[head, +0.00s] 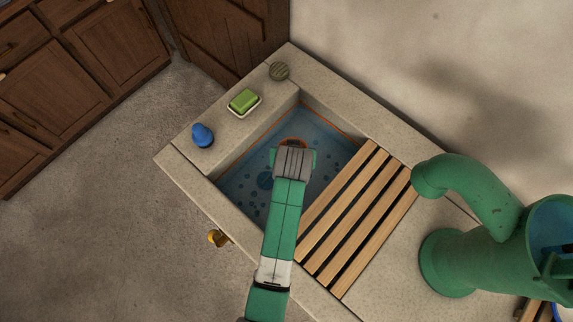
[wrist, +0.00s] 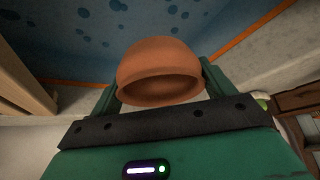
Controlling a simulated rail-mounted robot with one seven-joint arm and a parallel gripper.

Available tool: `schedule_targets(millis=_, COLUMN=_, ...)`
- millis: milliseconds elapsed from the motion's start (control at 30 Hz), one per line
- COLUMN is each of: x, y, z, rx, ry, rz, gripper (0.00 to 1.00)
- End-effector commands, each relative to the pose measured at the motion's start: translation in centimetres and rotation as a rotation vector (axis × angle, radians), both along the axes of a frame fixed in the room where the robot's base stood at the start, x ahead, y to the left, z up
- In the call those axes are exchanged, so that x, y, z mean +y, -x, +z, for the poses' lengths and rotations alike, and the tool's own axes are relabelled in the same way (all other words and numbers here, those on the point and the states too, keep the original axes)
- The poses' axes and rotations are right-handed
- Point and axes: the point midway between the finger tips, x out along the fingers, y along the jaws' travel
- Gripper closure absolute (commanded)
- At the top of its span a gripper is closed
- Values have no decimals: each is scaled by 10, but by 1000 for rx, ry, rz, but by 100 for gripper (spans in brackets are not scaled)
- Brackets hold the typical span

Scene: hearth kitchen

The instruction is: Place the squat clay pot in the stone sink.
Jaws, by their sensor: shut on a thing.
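The squat clay pot (wrist: 160,65) is round and terracotta-coloured, and it sits between the two green fingers of my gripper (wrist: 160,80) in the wrist view. Its rim and dark opening face my palm. In the head view only a small orange edge of the pot (head: 293,140) shows past my gripper (head: 294,152). The stone sink (head: 325,132) has a blue, dark-spotted basin with an orange line around it. My gripper is over or inside the open part of the basin. The pot's height above the basin floor cannot be told.
A wooden slatted rack (head: 350,215) covers the right part of the basin. A green pump (head: 470,225) stands to the right.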

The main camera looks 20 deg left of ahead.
Motion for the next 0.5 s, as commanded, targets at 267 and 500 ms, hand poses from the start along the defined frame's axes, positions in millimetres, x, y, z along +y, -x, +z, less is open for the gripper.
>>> schedule_targets(millis=267, x=4, y=10, z=-21, rx=-2, ry=0, rz=-2, gripper=46)
schedule_targets(millis=500, x=4, y=10, z=-72, rx=-1, ry=2, rz=-1, gripper=46)
